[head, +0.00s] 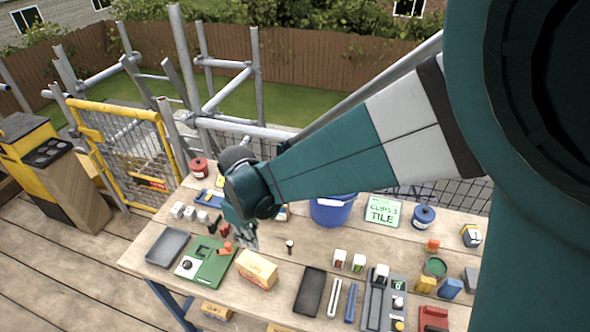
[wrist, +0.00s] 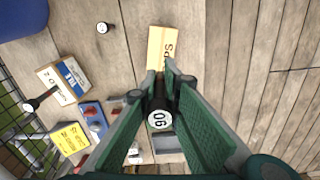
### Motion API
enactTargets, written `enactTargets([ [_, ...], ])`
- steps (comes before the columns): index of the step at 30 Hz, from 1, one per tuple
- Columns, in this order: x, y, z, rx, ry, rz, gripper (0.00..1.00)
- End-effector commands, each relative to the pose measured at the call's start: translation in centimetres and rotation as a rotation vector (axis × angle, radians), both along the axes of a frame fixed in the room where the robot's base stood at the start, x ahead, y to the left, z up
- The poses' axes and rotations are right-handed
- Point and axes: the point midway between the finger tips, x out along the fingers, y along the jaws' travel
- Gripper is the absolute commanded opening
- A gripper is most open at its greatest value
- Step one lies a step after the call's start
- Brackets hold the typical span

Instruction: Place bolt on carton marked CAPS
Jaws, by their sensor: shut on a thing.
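My gripper (head: 245,240) is above the table, near the left end of a yellow carton (head: 256,270). In the wrist view my gripper (wrist: 163,80) is shut on a dark bolt (wrist: 158,120); its round white face carries a two-digit number. The carton shows beyond the fingertips in the wrist view (wrist: 160,45), with the end of its marking, "PS", readable and the rest covered or cut. The held bolt is apart from the carton as far as I can tell. In the head view the fingers mostly hide it.
A small dark piece with a white top (head: 290,245) stands on the table right of the carton. A blue bucket (head: 332,211) stands behind. Bare table surrounds the small piece.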

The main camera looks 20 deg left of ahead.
Motion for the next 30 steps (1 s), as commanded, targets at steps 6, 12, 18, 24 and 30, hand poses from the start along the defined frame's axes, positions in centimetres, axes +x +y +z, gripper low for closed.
enactTargets([
  [6,0.0,0.0,-1.7,0.0,0.0,0.0,0.0],
  [12,0.0,0.0,-4.1,0.0,0.0,0.0,0.0],
  [18,0.0,0.0,-5.5,0.0,0.0,0.0,0.0],
  [24,0.0,0.0,-5.7,0.0,0.0,0.0,0.0],
  [30,0.0,0.0,-5.8,0.0,0.0,0.0,0.0],
])
